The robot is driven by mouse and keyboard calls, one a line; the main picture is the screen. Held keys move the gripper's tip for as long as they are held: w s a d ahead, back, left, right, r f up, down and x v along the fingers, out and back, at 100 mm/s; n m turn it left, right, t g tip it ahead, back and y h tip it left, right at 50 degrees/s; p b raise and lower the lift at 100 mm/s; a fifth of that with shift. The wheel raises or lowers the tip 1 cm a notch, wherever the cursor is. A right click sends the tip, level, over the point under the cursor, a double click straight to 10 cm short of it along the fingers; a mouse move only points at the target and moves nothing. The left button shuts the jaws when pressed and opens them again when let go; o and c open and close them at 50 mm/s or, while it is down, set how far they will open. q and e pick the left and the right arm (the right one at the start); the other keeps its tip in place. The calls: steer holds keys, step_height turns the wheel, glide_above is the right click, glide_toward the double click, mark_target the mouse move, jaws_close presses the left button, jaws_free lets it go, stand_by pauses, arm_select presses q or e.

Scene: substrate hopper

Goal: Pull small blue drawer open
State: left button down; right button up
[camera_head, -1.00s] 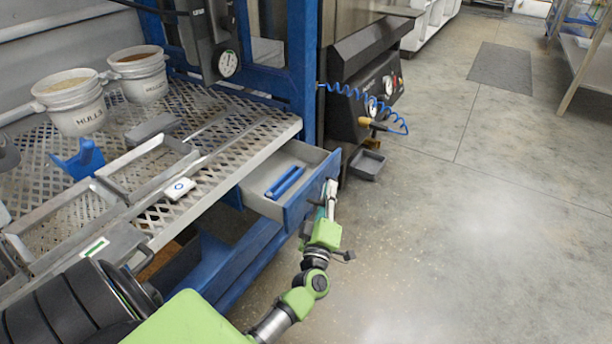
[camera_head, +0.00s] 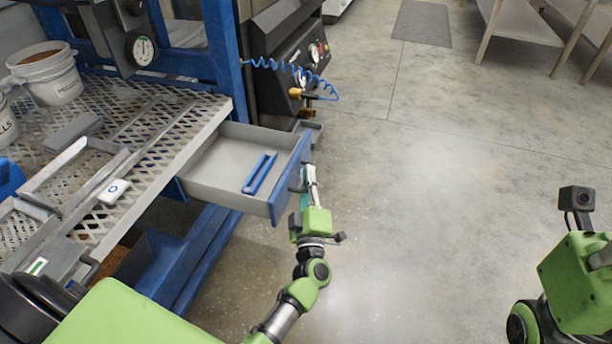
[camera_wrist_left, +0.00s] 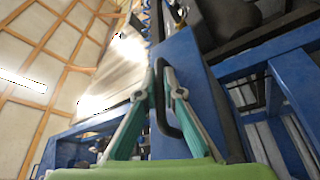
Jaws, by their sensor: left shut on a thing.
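The small blue drawer (camera_head: 291,172) stands pulled out from under the mesh worktop. It has a blue front and a grey tray. Two blue bar-like items (camera_head: 260,174) lie inside it. My left gripper (camera_head: 306,176) is at the outer face of the drawer front. In the left wrist view its two fingers (camera_wrist_left: 162,82) are shut around the black drawer handle (camera_wrist_left: 160,105), with the blue front (camera_wrist_left: 186,100) just behind. Part of my right arm shows at the right edge of the head view; its fingers are not in view.
The mesh worktop (camera_head: 205,107) holds a white pail (camera_head: 50,78), grey metal frames and a small white box (camera_head: 114,191). A blue upright (camera_head: 222,60) and a dark machine with gauges and a coiled blue hose (camera_head: 290,68) stand behind the drawer.

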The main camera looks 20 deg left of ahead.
arm_select(q)
steer(key=shift+f, duration=0.1)
steer(key=c, duration=2.4)
jaws_free()
steer(key=shift+c, duration=0.2)
steer(key=v, duration=0.8)
steer(key=shift+s+d, duration=0.1)
